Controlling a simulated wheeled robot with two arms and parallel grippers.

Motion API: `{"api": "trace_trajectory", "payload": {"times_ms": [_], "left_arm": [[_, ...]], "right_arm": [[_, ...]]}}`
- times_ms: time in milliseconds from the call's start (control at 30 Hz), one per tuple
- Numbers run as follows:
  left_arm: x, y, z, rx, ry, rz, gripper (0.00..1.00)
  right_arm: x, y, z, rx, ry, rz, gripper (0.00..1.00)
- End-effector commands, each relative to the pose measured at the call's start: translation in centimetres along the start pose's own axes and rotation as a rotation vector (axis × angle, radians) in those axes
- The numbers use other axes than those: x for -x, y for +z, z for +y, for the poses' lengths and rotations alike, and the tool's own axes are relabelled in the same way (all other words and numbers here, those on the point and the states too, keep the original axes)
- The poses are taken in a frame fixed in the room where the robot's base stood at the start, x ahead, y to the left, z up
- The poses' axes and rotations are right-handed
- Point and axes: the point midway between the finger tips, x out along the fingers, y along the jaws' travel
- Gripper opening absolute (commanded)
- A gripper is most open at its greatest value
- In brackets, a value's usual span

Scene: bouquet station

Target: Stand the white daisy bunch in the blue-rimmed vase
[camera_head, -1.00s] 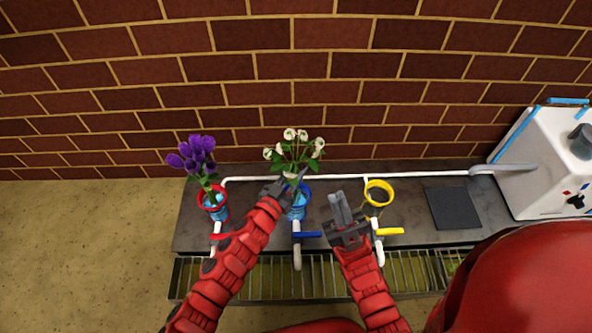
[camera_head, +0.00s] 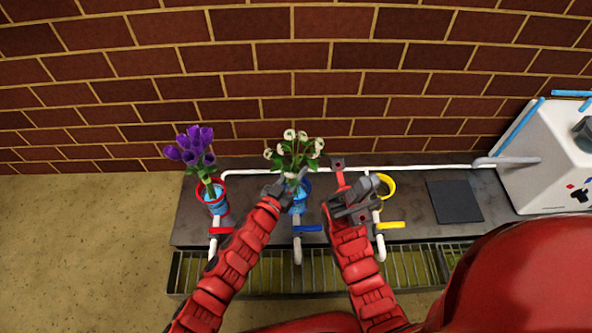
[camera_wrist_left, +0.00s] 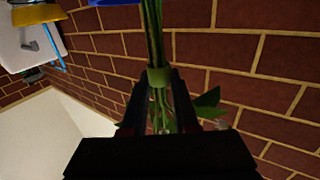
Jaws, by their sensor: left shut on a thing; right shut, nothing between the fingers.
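The white daisy bunch (camera_head: 296,147) is upright with white flowers and green leaves, above the blue-rimmed vase (camera_head: 299,203) in the head view. My left gripper (camera_head: 291,180) is shut on its stems, close to the vase's rim. In the left wrist view, the fingers (camera_wrist_left: 160,98) close around the green stems (camera_wrist_left: 153,38), and a piece of the blue rim (camera_wrist_left: 107,2) shows at the top edge. Whether the stem ends are inside the vase I cannot tell. My right gripper (camera_head: 368,188) is shut and empty, between the blue-rimmed and yellow-rimmed vases.
Purple flowers (camera_head: 190,146) stand in the red-rimmed vase (camera_head: 213,203) at left. The yellow-rimmed vase (camera_head: 387,184) is partly hidden by my right gripper. White pipes, coloured valve handles (camera_head: 308,228) and a grating (camera_head: 270,271) lie in front. A dark square (camera_head: 454,201) and white machine (camera_head: 550,160) are at right.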

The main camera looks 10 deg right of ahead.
Motion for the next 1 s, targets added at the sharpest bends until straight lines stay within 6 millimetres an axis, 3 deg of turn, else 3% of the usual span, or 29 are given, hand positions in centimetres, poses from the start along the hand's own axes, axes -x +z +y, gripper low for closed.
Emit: {"api": "trace_trajectory", "payload": {"times_ms": [1000], "left_arm": [[-0.03,0.59,0.02,0.001,0.001,0.002,0.00]], "right_arm": [[0.05,-0.09,0.02,0.000,0.002,0.006,0.00]]}}
